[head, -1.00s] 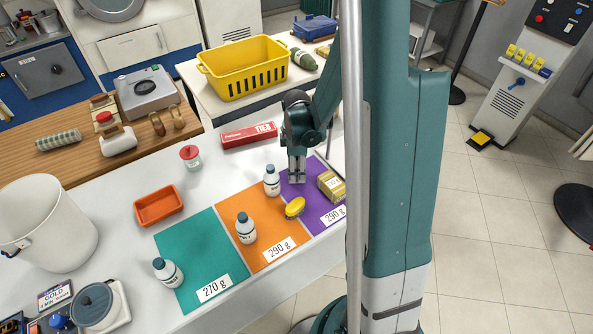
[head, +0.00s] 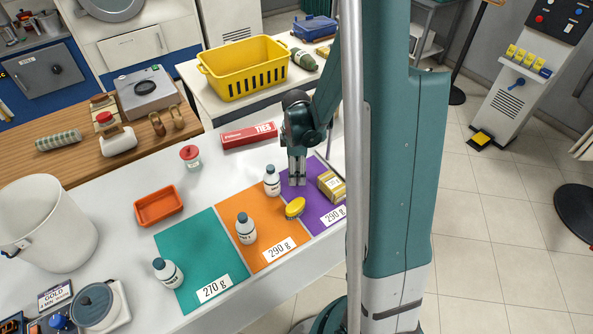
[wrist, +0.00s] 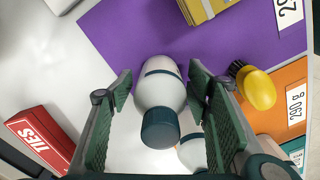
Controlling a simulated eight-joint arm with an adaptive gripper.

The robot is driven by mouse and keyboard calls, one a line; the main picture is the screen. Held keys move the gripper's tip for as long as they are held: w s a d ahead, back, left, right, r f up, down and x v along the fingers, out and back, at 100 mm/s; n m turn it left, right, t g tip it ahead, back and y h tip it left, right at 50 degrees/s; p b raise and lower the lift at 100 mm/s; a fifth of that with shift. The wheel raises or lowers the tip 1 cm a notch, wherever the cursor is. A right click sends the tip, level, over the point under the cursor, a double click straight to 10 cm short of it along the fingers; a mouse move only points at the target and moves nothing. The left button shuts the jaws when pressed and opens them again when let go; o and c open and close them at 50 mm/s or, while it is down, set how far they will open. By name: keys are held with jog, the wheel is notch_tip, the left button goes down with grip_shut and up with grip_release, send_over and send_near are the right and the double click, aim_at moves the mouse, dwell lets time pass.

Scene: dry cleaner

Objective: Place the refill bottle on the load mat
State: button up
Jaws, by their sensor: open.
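Three similar white bottles with dark blue-grey caps stand in the head view: one near the back of the orange–purple border (head: 272,182), one on the orange mat (head: 247,230), one at the teal mat's left edge (head: 170,274). My gripper (head: 297,182) is open and empty, just right of the rearmost bottle. In the wrist view a bottle (wrist: 159,92) shows between the spread fingers (wrist: 168,88), not clamped. Part of another (wrist: 192,155) shows behind the right finger. The teal (head: 200,235), orange (head: 265,258) and purple mats (head: 318,217) lie side by side; none is marked as load mat.
A yellow brush-like object (head: 295,208) and a yellow box (head: 331,186) sit near my gripper. A red TIES box (head: 249,134), a red-lidded jar (head: 191,158) and an orange tray (head: 158,206) stand behind. Most of the teal mat is clear.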

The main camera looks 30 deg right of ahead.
jog(key=shift+r+p, duration=0.8)
jog(key=shift+r, duration=5.2)
jog(key=shift+s+a+r, duration=0.1)
jog(key=shift+a+r, duration=0.3)
jog(key=shift+r, duration=0.2)
jog(key=s+a+r+m+t, duration=0.7)
jog(key=s+a+r+m, duration=0.4)
jog(key=s+a+r, duration=0.4)
jog(key=a+r, duration=0.2)
jog(key=a, duration=0.1)
jog(key=shift+a+r+m, duration=0.3)
jog(key=shift+a+r, duration=0.05)
